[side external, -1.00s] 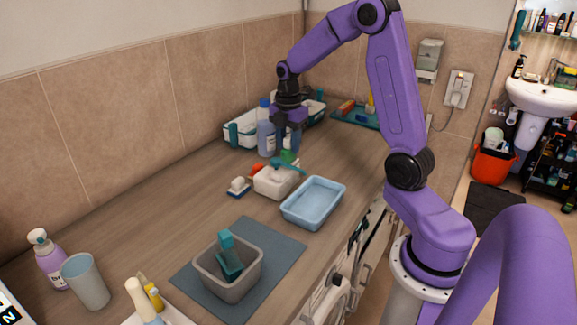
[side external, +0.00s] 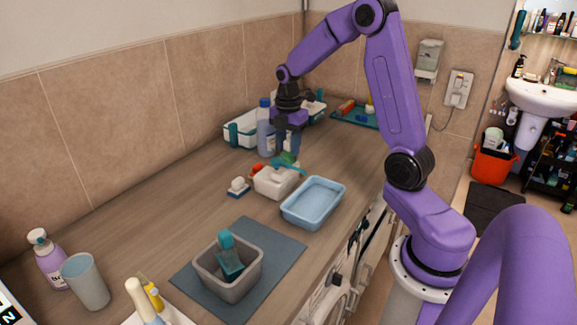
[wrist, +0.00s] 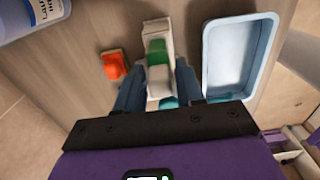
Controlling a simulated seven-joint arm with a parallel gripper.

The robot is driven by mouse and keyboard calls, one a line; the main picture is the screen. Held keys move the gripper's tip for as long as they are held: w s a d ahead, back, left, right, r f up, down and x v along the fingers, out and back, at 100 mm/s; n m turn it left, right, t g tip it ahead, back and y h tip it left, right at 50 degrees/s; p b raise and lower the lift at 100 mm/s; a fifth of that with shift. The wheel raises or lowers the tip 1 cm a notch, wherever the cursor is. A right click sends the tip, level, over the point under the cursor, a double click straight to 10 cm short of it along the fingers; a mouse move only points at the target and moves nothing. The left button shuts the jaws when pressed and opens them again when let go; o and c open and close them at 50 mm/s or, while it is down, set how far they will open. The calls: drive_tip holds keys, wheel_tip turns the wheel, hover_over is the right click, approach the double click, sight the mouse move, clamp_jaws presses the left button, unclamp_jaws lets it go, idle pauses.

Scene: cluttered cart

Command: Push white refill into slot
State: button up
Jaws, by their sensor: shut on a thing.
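My gripper (side external: 289,153) points down over the white box (side external: 275,182) near the middle of the counter. In the wrist view my gripper (wrist: 158,82) has a finger on each side of a white piece with a green band (wrist: 157,47), and is shut on it. This piece seems to be the white refill. In the side view its green part (side external: 288,157) shows just under the fingertips. A teal part (side external: 289,168) lies across the white box. I cannot make out the slot clearly; the fingers and the piece cover that area.
A blue tray (side external: 313,203) stands close beside the white box. An orange-red item (wrist: 115,65) and a blue-white brush (side external: 238,187) lie near it. A bottle (side external: 265,130) stands close behind. A grey bin (side external: 228,275) sits on a mat in front.

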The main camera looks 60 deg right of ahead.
drive_tip(key=o, duration=1.1)
wheel_tip(320, 180, up, 16)
drive_tip(key=s+a+f+m, duration=0.1)
drive_tip(key=s+a+f, duration=0.1)
drive_tip(key=s+a, duration=0.5)
drive_tip(key=s+a+f+m, duration=0.1)
drive_tip(key=s+a+f, duration=0.2)
drive_tip(key=a, duration=0.7)
drive_tip(key=s+a+f+m, duration=0.1)
drive_tip(key=s+a+f, duration=0.1)
drive_tip(key=s, duration=0.6)
drive_tip(key=s+a+f+m, duration=0.2)
drive_tip(key=s+f, duration=0.3)
drive_tip(key=s, duration=0.4)
drive_tip(key=shift+s, duration=0.2)
